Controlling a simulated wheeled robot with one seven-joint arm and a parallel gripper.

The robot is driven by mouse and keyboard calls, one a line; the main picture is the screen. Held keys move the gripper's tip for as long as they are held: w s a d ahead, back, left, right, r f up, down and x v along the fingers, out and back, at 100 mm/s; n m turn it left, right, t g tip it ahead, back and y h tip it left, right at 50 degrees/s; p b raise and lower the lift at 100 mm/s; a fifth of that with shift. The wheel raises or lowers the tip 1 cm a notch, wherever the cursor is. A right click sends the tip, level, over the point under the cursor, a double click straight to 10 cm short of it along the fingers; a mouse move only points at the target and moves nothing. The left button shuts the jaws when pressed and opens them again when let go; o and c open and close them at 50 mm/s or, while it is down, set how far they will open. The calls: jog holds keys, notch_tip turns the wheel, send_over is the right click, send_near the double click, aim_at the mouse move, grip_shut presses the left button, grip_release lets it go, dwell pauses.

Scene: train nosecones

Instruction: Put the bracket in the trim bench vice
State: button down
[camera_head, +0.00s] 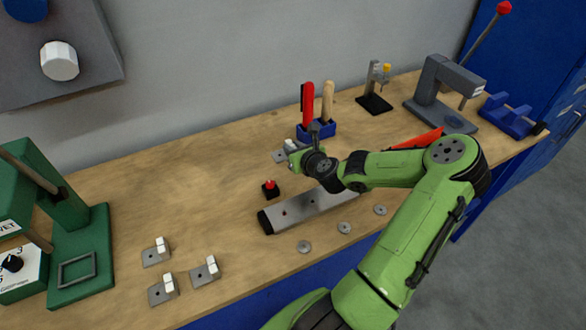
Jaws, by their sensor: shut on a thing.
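My gripper (293,150) is above the middle of the bench, shut on a bracket (280,157) with a grey plate and a white upright. The fingers are small in view and partly hidden by the wrist. Three similar brackets (156,252) lie at the bench's front left. A blue vice (505,117) with two raised jaws and a dark handle end stands at the far right end of the bench, well apart from my gripper. I cannot make out anything between its jaws.
A blue holder (318,131) with red and wooden handles stands behind my gripper. A grey press (445,82) stands beside the vice, near a small stand (374,101). A long grey fixture (295,211), red button (270,187) and discs (344,228) lie nearer. A green press (85,260) is left.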

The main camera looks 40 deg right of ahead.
notch_tip(320, 180, down, 6)
jog(key=shift+r+b, duration=0.2)
jog(key=shift+b, duration=0.75)
jog(key=shift+f, duration=0.15)
jog(key=c, duration=1)
grip_release()
jog(key=shift+o, duration=0.2)
